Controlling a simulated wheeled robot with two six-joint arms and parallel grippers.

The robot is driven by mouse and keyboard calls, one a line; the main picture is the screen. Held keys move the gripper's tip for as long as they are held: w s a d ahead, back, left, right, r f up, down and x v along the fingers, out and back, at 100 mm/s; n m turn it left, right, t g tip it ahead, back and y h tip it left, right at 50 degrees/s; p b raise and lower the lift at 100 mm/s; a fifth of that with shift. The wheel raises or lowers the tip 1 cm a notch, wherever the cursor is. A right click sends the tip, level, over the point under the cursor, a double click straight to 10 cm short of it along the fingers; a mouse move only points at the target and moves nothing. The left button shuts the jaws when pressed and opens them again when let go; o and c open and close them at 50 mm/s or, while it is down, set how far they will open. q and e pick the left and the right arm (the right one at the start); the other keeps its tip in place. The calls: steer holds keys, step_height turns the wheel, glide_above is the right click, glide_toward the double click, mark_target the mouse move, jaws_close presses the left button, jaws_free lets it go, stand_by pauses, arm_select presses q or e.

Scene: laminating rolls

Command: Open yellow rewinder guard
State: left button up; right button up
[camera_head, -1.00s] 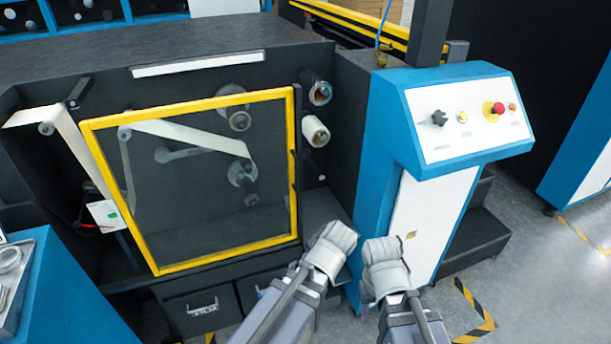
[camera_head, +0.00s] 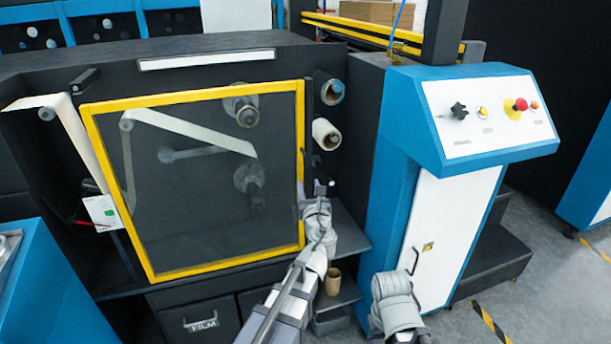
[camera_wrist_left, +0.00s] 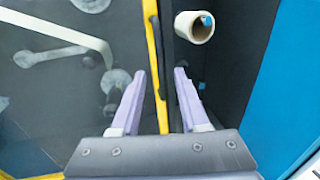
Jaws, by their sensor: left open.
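The yellow rewinder guard (camera_head: 225,264) is a clear panel in a yellow frame, lying shut over the front of the dark machine. A dark upright bar (camera_head: 301,168) runs by its right edge. My left gripper (camera_head: 318,190) is open and empty at the guard's lower right edge. In the left wrist view, the guard's yellow edge (camera_wrist_left: 154,60) runs up between the two open fingers of my left gripper (camera_wrist_left: 157,85); I cannot tell whether they touch it. My right gripper (camera_head: 411,262) shows only in small part in front of the blue cabinet; its fingers are unclear.
A blue control cabinet (camera_head: 400,150) with knobs and a red button stands right of the guard. A small shelf (camera_head: 345,238) with a brown cup-like core (camera_head: 333,281) is below. Dark steps (camera_head: 497,240) stand at the right.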

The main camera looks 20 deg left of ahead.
mark_target(306, 174)
arm_select(q)
steer(key=x, duration=0.7)
steer(key=shift+w+a, duration=0.1)
steer(key=shift+w, duration=0.15)
jaws_close()
stand_by(1.1)
